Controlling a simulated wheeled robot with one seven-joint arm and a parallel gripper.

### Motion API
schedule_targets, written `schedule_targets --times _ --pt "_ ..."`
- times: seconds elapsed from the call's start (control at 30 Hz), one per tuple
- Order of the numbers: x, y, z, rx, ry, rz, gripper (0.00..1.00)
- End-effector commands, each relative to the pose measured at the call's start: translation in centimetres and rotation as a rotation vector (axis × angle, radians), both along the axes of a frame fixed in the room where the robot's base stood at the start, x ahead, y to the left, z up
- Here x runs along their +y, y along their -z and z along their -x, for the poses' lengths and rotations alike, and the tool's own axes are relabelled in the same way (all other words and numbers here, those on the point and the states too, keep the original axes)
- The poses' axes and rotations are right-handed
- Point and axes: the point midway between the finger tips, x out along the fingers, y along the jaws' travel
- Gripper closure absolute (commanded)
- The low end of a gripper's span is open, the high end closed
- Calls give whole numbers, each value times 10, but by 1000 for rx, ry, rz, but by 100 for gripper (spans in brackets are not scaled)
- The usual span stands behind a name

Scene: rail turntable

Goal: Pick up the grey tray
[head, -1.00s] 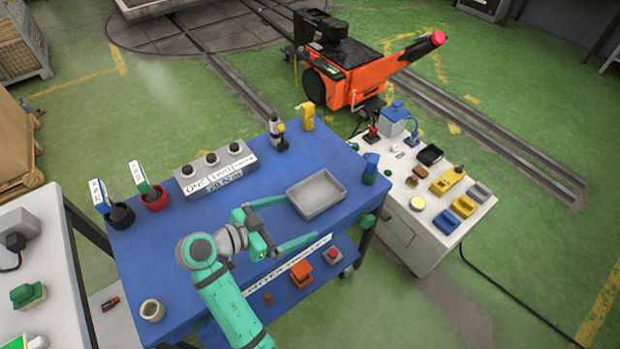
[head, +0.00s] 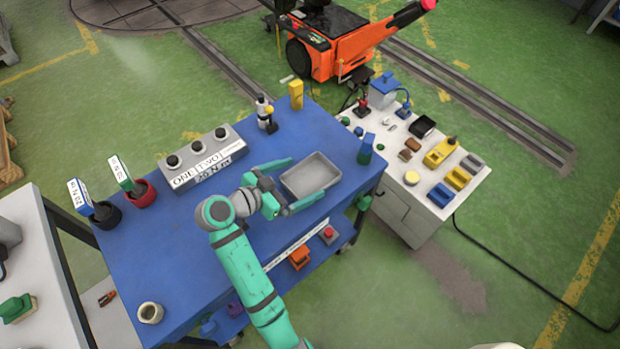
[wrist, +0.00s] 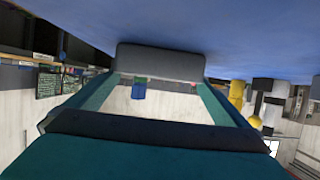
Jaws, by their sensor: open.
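The grey tray (head: 325,177) is a shallow, empty rectangular tray lying flat near the right end of the blue cart top (head: 190,260). My gripper (head: 308,178) is open, its long teal fingers reaching toward the tray. In the head view one finger lies along the tray's upper left side and the other along its lower side. In the wrist view the tray (wrist: 160,62) shows as a grey block straight ahead at the fingertips (wrist: 160,84), about as wide as the gap. I cannot tell whether the fingers touch it.
A grey box with three knobs (head: 205,160) stands behind my arm. Red (head: 143,194) and black (head: 105,215) cups stand at the left, a beige cup (head: 150,312) at the near left. A blue-green item (head: 366,150) is right of the tray. A white bench (head: 425,190) adjoins.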

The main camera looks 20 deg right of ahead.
Motion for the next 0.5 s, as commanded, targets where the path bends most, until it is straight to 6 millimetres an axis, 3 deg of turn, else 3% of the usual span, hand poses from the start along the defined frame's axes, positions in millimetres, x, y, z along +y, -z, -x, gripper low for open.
schedule_targets --times 0.23,0.5 --pt "-31 11 -8 2 -1 1 0" --pt "-39 14 -11 0 -2 0 0"
